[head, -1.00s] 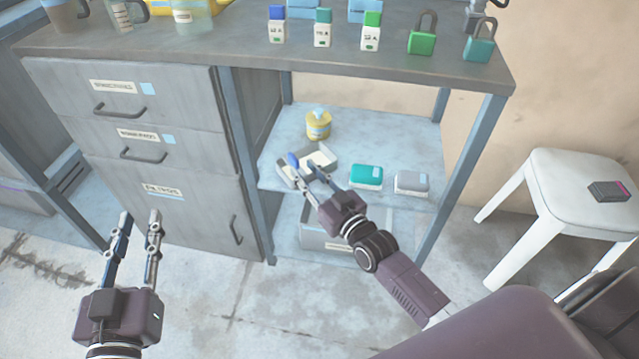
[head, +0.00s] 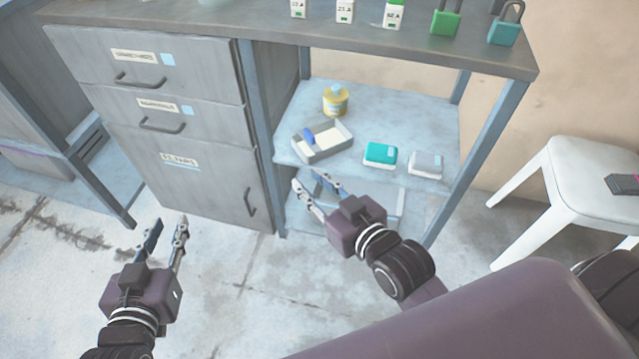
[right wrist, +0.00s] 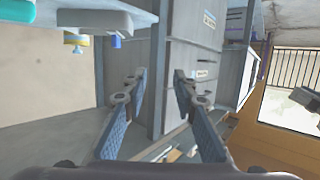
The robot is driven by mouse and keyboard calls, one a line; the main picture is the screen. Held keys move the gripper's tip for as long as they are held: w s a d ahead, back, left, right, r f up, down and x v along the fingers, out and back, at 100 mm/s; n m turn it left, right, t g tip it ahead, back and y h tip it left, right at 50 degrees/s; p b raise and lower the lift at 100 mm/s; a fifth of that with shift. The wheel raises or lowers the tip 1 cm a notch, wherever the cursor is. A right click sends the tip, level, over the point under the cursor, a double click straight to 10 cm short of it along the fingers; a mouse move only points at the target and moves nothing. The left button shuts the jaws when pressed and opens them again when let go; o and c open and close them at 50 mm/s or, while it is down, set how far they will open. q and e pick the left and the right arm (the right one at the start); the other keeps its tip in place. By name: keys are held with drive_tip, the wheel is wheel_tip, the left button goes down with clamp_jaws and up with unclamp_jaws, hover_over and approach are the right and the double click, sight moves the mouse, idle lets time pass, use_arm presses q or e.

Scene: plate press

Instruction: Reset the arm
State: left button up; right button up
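My right gripper (head: 317,193) is open and empty in front of the workbench's open shelf, below the shelf's front edge. Its two fingers (right wrist: 158,98) stand apart with nothing between them in the right wrist view. My left gripper (head: 169,226) is open and empty over the floor in front of the drawer cabinet. A grey tray (head: 337,151) on the shelf holds a blue object (head: 308,137) and something white.
On the shelf stand a yellow container (head: 336,99), a teal box (head: 380,153) and a grey box (head: 426,164). Padlocks (head: 445,22) and labelled blocks (head: 345,12) sit on the workbench top (head: 420,48). A white stool (head: 590,165) stands at right. Floor at lower left is clear.

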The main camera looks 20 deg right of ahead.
drive_tip(key=shift+s+d+r+g+h, duration=0.15)
drive_tip(key=shift+s+r+g, duration=0.05)
drive_tip(key=shift+s+r, duration=0.4)
drive_tip(key=shift+s+d+r+g+h, duration=0.2)
drive_tip(key=shift+s+r, duration=0.15)
drive_tip(key=shift+s, duration=0.3)
